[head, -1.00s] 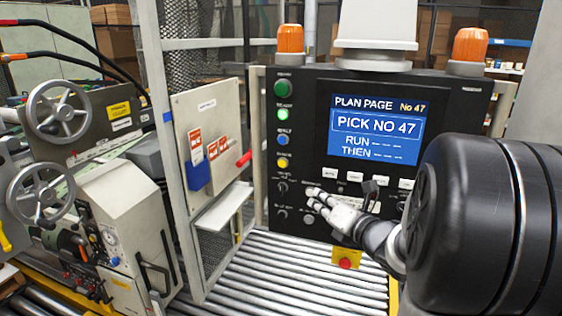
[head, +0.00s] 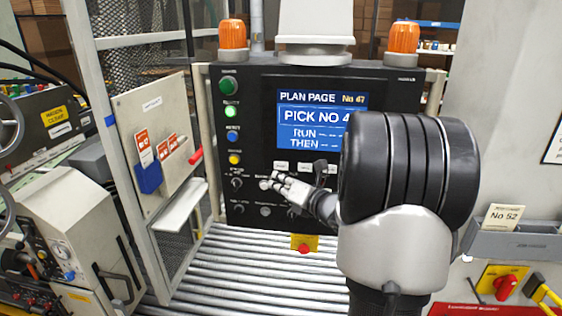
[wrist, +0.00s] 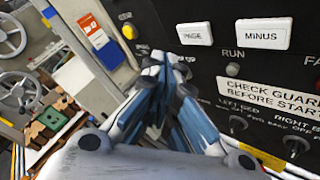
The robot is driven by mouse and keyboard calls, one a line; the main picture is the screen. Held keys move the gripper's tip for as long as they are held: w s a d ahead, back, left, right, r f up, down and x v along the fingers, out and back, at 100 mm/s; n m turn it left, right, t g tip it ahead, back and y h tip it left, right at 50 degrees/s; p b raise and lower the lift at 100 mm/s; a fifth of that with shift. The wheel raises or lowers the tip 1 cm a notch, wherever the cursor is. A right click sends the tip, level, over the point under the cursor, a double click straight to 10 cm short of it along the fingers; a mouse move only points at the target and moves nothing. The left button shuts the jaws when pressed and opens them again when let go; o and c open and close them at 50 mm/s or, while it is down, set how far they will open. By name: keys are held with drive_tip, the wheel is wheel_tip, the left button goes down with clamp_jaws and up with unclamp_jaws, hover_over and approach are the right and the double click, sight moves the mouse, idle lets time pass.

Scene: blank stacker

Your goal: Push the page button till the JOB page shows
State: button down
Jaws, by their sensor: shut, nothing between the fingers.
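The black control panel (head: 262,110) stands ahead. Its blue screen (head: 318,120) reads PLAN PAGE No 47, PICK NO 47, with dashes after RUN and THEN; my arm covers its right end. The white page button (wrist: 194,33) is at the top of the wrist view, left of the MINUS button (wrist: 263,35). In the head view the page button (head: 281,166) is in the row below the screen. My gripper (head: 268,183) is shut and empty, its tips below and slightly left of that button. In the wrist view my gripper (wrist: 165,68) is also below-left of it, apparently apart.
Small knobs (head: 237,183) and a guard-check label (wrist: 268,92) lie low on the panel. A red stop button (head: 303,247) sits below it, over the rollers (head: 235,265). A hinged board with red tags (head: 150,140) stands left. A No 52 card (head: 505,217) is at right.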

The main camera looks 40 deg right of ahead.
sight(269, 169)
drive_tip(key=shift+w+d+b, duration=0.3)
drive_tip(key=shift+w+d, duration=0.5)
drive_tip(key=shift+d, duration=0.1)
drive_tip(key=shift+w+d, duration=0.1)
idle(0.8)
drive_tip(key=shift+w+d+b, duration=0.2)
drive_tip(key=shift+b, duration=0.25)
drive_tip(key=shift+w+d, duration=0.2)
drive_tip(key=shift+d, duration=0.1)
idle(0.5)
drive_tip(key=shift+a+b, duration=0.1)
drive_tip(key=shift+b, duration=0.25)
drive_tip(key=shift+s+a+b, duration=0.5)
drive_tip(key=shift+b, duration=0.1)
